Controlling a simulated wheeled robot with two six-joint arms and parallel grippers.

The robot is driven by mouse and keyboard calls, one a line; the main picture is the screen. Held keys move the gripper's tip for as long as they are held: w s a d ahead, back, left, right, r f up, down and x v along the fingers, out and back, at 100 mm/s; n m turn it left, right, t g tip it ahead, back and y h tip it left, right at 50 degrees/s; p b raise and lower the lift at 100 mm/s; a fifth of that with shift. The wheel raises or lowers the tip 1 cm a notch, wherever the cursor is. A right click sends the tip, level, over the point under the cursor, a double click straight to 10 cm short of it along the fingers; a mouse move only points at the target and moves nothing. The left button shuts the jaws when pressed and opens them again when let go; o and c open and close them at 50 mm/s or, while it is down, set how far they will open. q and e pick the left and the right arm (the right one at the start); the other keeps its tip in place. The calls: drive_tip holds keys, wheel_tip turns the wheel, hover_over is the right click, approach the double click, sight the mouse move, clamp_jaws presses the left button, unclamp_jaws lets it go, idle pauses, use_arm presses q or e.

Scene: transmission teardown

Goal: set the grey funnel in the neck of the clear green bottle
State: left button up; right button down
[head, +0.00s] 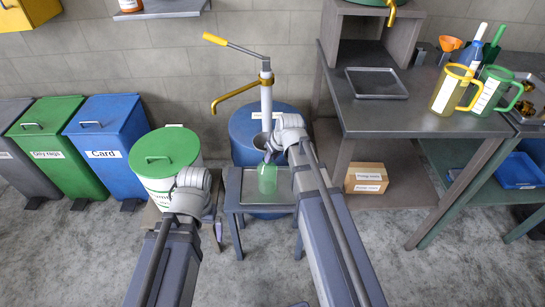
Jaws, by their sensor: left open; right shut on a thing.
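The grey funnel (260,141) is in my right gripper (272,149), just above and slightly left of the bottle's top in the head view. The bottle neck is partly hidden by the gripper and funnel, so I cannot tell whether the funnel's stem touches it. My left gripper (216,222) is open and empty, low and left of the small table, partly hidden by its own wrist.
The small table's tray (232,188) has bare room left of the bottle. A blue drum (243,150) with a yellow-handled pump (266,90) stands behind. A green lidded bin (165,150) is at left. The workbench (425,115) at right holds jugs and a tray.

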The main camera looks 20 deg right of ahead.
sight(270, 167)
drive_tip(key=shift+f+b, duration=1.55)
drive_tip(key=shift+f, duration=0.05)
idle(0.9)
drive_tip(key=shift+c, duration=0.5)
unclamp_jaws()
idle(0.4)
drive_tip(key=shift+r, duration=0.1)
idle(0.4)
drive_tip(key=shift+r+p, duration=3.5)
drive_tip(key=shift+p, duration=0.05)
drive_tip(key=shift+s+f, duration=0.1)
